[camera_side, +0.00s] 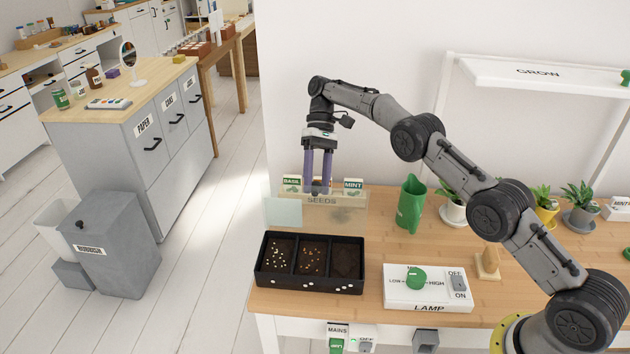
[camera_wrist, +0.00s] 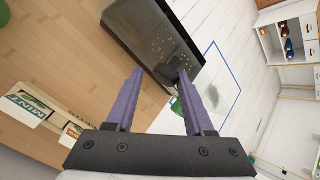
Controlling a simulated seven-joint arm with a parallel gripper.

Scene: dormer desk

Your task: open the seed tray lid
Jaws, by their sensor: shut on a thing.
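The seed tray (camera_side: 308,287) is black, with several compartments of dark soil and pale or orange seeds. It lies near the desk's front left corner and shows at the top of the wrist view (camera_wrist: 128,32). Its lid (camera_side: 284,212) is a clear, pale panel standing raised at the tray's back edge. My gripper (camera_side: 317,190) points down at the lid's upper edge, its purple fingers shut on the lid's handle. A dark knob-like piece (camera_wrist: 174,74) shows by the fingertips (camera_wrist: 151,70). The exact contact is hard to see.
Basil (camera_side: 291,182) and mint (camera_side: 353,184) packets stand close behind the lid. The desk's left edge is close to the tray.

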